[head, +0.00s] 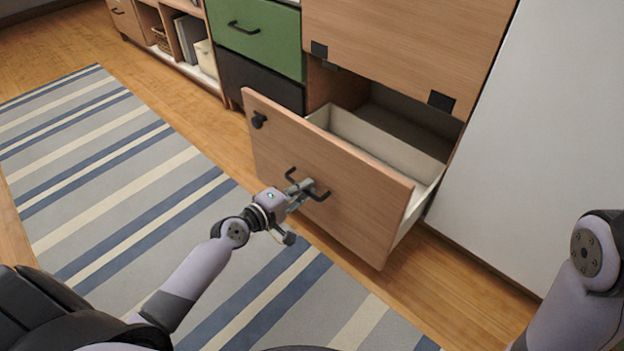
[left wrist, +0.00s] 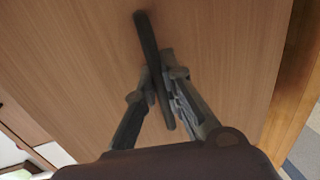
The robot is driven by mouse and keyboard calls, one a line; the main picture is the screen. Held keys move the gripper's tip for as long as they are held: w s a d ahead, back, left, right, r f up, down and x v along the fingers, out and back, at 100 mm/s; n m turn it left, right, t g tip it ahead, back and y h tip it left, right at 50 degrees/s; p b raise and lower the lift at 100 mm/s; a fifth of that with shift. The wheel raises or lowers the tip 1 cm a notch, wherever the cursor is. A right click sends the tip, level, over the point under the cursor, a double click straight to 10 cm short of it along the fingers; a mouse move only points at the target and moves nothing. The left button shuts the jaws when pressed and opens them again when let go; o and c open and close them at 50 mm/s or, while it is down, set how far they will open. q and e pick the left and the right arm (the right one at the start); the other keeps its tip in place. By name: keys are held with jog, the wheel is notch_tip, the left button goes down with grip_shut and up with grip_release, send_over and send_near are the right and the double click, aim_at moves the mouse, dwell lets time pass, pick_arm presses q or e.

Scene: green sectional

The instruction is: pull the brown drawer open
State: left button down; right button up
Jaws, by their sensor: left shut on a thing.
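The brown drawer (head: 335,183) has a wood front and stands well out of its cabinet in the head view. Its pale inside (head: 375,140) shows and looks empty where visible. A dark bar handle (head: 320,195) sits on the drawer front. My left gripper (head: 306,187) is shut on this handle. In the left wrist view, the two fingers lie on either side of the dark handle (left wrist: 146,40), against the wood front (left wrist: 80,60). Of my right arm, only a link shows at the right edge of the head view; its gripper is not in view.
A green drawer (head: 255,35) and a black drawer (head: 258,82) are shut to the left. A wood panel (head: 410,45) is above the open drawer. A white panel (head: 530,150) stands at the right. A striped rug (head: 110,170) lies flat on the wood floor.

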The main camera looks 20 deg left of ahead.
pick_arm(q)
jog(key=shift+s+a, duration=0.25)
jog(key=shift+s, duration=0.3)
jog(key=c, duration=2)
grip_release()
jog(key=shift+o, duration=0.2)
jog(key=v, duration=1.2)
